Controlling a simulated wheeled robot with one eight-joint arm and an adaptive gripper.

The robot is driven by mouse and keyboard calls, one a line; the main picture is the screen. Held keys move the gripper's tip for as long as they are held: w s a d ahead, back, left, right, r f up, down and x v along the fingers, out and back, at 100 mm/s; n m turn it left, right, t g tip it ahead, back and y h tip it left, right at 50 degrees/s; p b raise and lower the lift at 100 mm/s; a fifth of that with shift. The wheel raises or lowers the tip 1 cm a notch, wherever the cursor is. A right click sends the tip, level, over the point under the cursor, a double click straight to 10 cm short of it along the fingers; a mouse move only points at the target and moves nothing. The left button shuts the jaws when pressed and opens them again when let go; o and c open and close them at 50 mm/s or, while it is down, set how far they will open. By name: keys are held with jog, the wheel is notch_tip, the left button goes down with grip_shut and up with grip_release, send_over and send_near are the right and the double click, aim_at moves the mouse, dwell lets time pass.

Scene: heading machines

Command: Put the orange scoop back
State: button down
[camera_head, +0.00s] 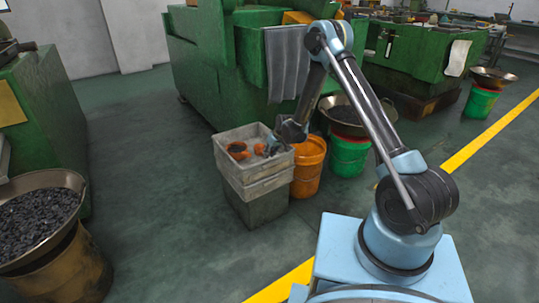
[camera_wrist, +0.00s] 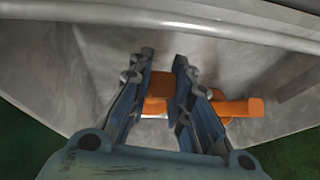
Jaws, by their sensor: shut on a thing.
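My gripper (camera_head: 273,145) is inside the top of the grey crate (camera_head: 258,187), at its right side. In the wrist view my gripper (camera_wrist: 165,60) is shut on the orange scoop (camera_wrist: 240,107). Part of the scoop shows between the two fingers and part sticks out to the right of them; the fingers hide the rest. In the head view orange parts show at the left in the crate (camera_head: 238,150) and beside my gripper (camera_head: 261,149); I cannot tell whether they are one thing.
An orange bucket (camera_head: 308,168) stands close to the crate's right, then a green bucket (camera_head: 349,156) under a dark pan (camera_head: 345,117). A green machine (camera_head: 205,65) with a grey cloth (camera_head: 286,62) is behind. A pan of dark pieces (camera_head: 38,215) is at left. The floor between is clear.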

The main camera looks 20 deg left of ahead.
jog(key=c, duration=1.5)
grip_release()
jog(key=shift+o, duration=0.2)
jog(key=s+d+r+m+h, duration=0.1)
jog(key=s+d+r, duration=0.1)
jog(key=d+r, duration=0.85)
jog(key=s+d+r+m, duration=0.1)
jog(key=s+d+r, duration=0.2)
jog(key=d+r, duration=0.8)
jog(key=s+d+r+m+h, duration=0.1)
jog(key=s+d+r+m, duration=0.1)
jog(key=s+d+r, duration=0.9)
jog(key=s+d+r+m+h, duration=0.15)
jog(key=s+d+r, duration=0.25)
jog(key=s+d, duration=0.75)
jog(key=s+d+f+m, duration=0.1)
jog(key=s+d+f, duration=0.1)
jog(key=s+d, duration=0.2)
jog(key=s+d+f+m+h, duration=0.1)
jog(key=s+d+f+m, duration=0.1)
jog(key=s, duration=0.8)
jog(key=shift+s+d+f, duration=0.25)
jog(key=shift+d+f, duration=0.45)
jog(key=shift+d, duration=0.35)
